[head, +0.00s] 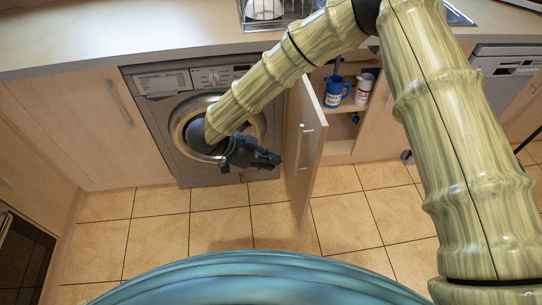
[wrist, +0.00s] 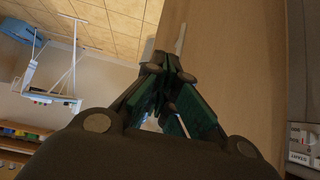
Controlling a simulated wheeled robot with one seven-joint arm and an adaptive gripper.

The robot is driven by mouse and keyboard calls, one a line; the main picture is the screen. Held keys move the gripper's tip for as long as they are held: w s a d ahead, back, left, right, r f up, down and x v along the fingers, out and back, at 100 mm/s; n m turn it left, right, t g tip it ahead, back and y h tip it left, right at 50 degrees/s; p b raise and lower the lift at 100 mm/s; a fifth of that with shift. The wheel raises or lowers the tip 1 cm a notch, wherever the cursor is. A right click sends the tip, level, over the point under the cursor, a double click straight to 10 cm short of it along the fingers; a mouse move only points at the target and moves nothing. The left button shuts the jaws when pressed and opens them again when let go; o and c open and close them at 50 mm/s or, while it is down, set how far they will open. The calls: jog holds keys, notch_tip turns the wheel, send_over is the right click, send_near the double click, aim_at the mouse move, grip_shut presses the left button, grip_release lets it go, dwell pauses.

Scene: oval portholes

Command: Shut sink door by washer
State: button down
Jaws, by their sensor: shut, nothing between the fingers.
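The sink cabinet door (head: 313,155) is light wood and stands open, swung out from the cabinet just right of the washer (head: 165,115). Its metal bar handle (head: 299,147) shows. My gripper (head: 276,160) is in front of the washer, on the washer side of the door, with its fingertips pointing right and close to the door. In the wrist view my shut, empty fingers (wrist: 166,80) lie beside the brown door face (wrist: 235,65). I cannot tell whether they touch it. My arm hides part of the washer's round door.
Inside the open cabinet stand a blue container (head: 335,93) and a white-and-red container (head: 364,90). A dishwasher (head: 507,66) is at the right. The tiled floor (head: 345,215) in front is clear. The counter (head: 100,38) runs above.

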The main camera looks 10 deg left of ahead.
aim_at(311, 170)
jog(key=shift+w+d+f+p, duration=0.15)
jog(key=shift+w+d+f, duration=0.6)
jog(key=shift+d, duration=0.75)
jog(key=shift+w+d+f+p, duration=0.1)
jog(key=shift+w+d+f, duration=0.35)
jog(key=shift+d+f, duration=0.85)
jog(key=shift+w+d+f+p, duration=0.15)
jog(key=shift+w+d+f, duration=0.45)
jog(key=shift+d, duration=1.15)
jog(key=shift+r, duration=0.1)
